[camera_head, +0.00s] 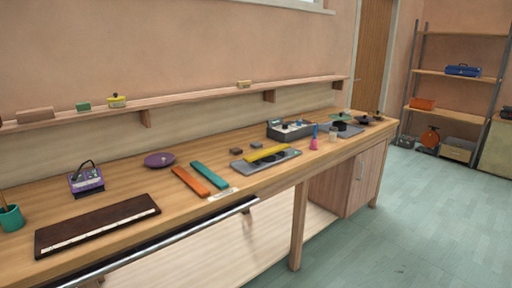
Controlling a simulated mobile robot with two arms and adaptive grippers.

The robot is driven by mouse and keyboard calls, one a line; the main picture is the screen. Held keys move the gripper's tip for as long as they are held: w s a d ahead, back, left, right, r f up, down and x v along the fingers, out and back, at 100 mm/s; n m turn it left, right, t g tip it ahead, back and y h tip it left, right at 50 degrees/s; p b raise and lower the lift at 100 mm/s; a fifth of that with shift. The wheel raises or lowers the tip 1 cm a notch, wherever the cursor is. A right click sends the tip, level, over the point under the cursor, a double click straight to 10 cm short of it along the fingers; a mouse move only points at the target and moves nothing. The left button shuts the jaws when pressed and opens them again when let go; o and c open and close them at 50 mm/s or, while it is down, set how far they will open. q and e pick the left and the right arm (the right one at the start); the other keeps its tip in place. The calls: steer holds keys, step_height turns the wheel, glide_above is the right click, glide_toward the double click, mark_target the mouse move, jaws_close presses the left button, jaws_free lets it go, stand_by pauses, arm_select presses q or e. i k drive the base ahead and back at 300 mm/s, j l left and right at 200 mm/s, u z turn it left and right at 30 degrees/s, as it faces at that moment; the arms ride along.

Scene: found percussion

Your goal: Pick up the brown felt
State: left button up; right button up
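A flat dark brown rectangle (112,213) lies at the near left of the wooden workbench, with a pale strip along its front edge. It is the largest brown flat piece in view; I cannot tell for certain that it is felt. Two small dark brown blocks (236,150) lie further along the bench, behind a grey tray; their material is too small to tell. Neither of my grippers is in view, and nothing covers the brown rectangle.
The workbench (135,186) also bears a teal cup (10,217), a purple device (86,180), a purple disc (159,160), orange (190,181) and teal (209,174) strips, and a grey tray (283,162) with a yellow bar. A metal rail (170,238) runs along its front.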

mark_target(235, 151)
steer(key=i+l+u, duration=0.1)
steer(key=u, duration=0.7)
steer(key=i+l+u, duration=0.1)
steer(key=l+u, duration=0.6)
steer(key=l, duration=0.15)
steer(key=l+u, duration=0.35)
steer(key=i+l, duration=0.05)
steer(key=l, duration=0.1)
